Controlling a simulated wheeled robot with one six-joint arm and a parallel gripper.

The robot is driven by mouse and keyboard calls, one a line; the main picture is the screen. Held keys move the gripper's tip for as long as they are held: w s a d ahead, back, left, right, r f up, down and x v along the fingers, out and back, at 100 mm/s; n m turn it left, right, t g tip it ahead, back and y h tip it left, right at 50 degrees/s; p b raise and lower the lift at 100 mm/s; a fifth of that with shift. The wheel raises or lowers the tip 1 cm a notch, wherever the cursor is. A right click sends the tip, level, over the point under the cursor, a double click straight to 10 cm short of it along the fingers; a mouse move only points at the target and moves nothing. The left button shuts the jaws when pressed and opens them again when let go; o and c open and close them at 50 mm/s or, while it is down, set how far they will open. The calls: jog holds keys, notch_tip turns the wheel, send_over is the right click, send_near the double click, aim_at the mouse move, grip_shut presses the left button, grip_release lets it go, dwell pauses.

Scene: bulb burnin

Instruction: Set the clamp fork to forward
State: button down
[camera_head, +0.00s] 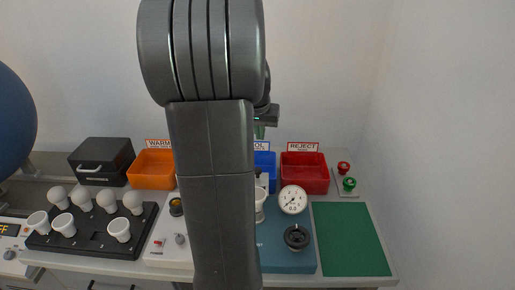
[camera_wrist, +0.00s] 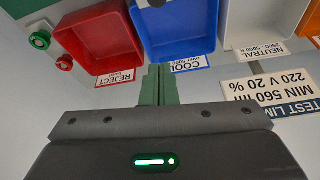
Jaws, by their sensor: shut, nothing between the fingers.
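No clamp fork can be made out for certain in either view. A teal test unit (camera_head: 270,262) stands on the bench with a round white dial gauge (camera_head: 293,200) and a black knob (camera_head: 297,237). A white piece (camera_head: 260,207) beside the gauge is partly hidden behind my arm, as is the unit's left side. My gripper (camera_head: 260,131) is raised above the back of the bench, behind my arm. In the wrist view its green fingers (camera_wrist: 158,86) are together and empty, in front of the blue COOL bin (camera_wrist: 175,25).
An orange WARM bin (camera_head: 153,168) and a red REJECT bin (camera_head: 304,176) stand at the back. A black tray (camera_head: 95,246) holds several white bulbs at left. Red and green buttons (camera_head: 348,184) are at right. A green mat (camera_head: 350,240) is clear.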

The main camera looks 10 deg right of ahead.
jog(key=shift+a, duration=0.1)
dwell(0.4)
jog(key=f+p, duration=0.1)
jog(key=f, duration=0.9)
jog(key=shift+s, duration=0.2)
jog(key=shift+s+a, duration=0.1)
jog(key=shift+s, duration=0.05)
